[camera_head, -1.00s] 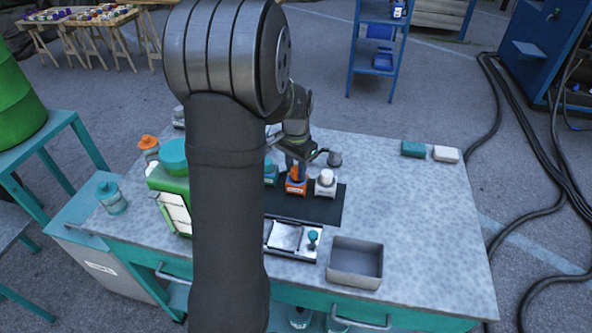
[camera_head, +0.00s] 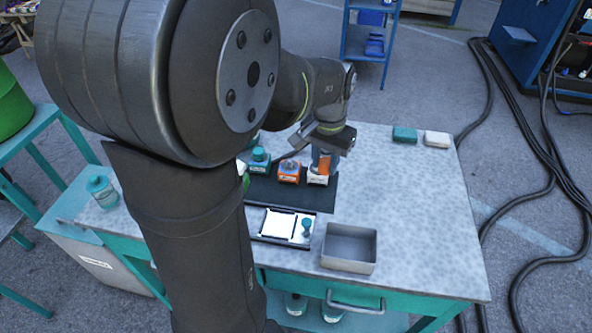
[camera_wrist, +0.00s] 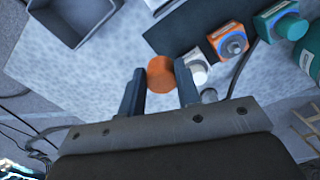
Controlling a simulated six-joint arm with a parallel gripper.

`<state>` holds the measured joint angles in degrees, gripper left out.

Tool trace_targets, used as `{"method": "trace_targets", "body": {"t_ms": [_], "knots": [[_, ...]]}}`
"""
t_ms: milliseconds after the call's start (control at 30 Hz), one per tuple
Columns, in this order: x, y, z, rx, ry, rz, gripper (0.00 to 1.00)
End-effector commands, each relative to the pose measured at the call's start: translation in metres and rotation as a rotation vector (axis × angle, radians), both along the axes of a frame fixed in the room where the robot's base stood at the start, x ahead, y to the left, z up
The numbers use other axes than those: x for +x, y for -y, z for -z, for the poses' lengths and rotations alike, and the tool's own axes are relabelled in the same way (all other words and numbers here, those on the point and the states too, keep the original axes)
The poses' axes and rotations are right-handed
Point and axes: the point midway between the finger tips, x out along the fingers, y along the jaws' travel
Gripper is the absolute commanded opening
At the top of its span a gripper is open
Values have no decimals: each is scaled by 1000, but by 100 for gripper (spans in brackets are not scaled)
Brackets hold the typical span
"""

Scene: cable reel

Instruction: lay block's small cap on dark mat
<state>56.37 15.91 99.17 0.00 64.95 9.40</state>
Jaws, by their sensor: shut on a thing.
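My gripper (camera_head: 322,158) is shut on a small round orange cap (camera_wrist: 160,73). In the wrist view, the cap sits between my two fingertips (camera_wrist: 160,68). The orange block (camera_head: 289,173) stands on the dark mat (camera_head: 300,197) and shows a bare grey stud on top in the wrist view (camera_wrist: 231,43). In the head view, the held cap appears over the white block (camera_head: 317,180) at the mat's right side, partly hiding it. I cannot tell its exact height. The white block also shows beside my right finger in the wrist view (camera_wrist: 197,72).
A teal block (camera_head: 259,160) stands left of the orange block. A tray with a white plate (camera_head: 279,223) and a grey open bin (camera_head: 349,249) lie in front of the mat. Teal and white pieces (camera_head: 404,134) lie at the back right. The right tabletop (camera_head: 420,210) is clear.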

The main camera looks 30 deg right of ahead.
Motion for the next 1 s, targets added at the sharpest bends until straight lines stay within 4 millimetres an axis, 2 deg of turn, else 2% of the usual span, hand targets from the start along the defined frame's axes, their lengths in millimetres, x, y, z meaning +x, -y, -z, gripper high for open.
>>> {"method": "trace_targets", "body": {"t_ms": [33,200,367,467,800,1000], "knots": [[-9,-8,5,1,0,-40,9],[-32,-29,22,0,0,-174,9],[-33,-40,33,1,0,-232,9],[-18,-46,43,2,-1,-240,9],[53,-69,88,1,-2,-238,9],[71,-74,99,0,0,-233,9]]}}
